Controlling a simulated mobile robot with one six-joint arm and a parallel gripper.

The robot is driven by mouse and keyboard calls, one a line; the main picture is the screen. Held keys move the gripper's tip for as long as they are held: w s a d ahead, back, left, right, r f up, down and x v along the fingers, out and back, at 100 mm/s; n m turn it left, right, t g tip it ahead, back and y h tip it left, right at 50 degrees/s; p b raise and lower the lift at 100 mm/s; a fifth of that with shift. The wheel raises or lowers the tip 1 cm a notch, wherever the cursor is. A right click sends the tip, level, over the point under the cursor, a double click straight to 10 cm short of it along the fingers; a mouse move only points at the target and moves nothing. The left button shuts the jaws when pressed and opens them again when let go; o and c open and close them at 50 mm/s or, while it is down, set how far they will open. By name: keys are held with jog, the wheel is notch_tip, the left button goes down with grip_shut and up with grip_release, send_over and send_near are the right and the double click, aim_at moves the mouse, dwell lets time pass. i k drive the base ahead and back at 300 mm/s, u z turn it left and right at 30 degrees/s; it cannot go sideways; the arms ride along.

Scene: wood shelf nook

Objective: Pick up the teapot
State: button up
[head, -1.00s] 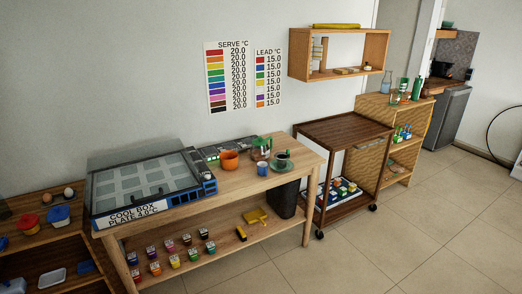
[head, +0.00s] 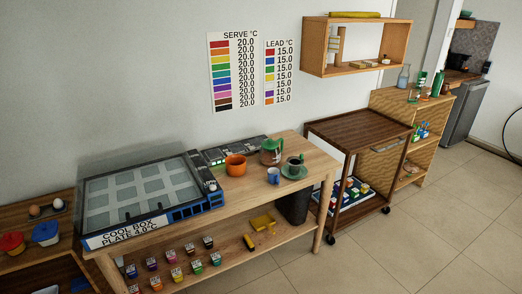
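The pot that looks like the teapot (head: 269,154) stands upright on the light wood table (head: 232,194), toward its back right. It has a greyish body with green parts and a reddish patch; its details are small. A dark cup (head: 295,163) on a green saucer (head: 293,174) is just right of it and nearer. A small blue cup (head: 273,176) stands in front of it, and an orange bowl (head: 236,165) is to its left. My gripper is not in view.
A cool box (head: 142,196) fills the table's left part. Small labelled jars (head: 177,273) stand on the lower shelf. A dark bin (head: 295,204) is beneath the table's right end. A wooden cart (head: 352,131) stands to the right. The tiled floor in front is open.

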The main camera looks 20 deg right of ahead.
aim_at(266, 158)
jog(key=u, duration=0.1)
jog(key=i, duration=0.85)
jog(key=z, duration=0.05)
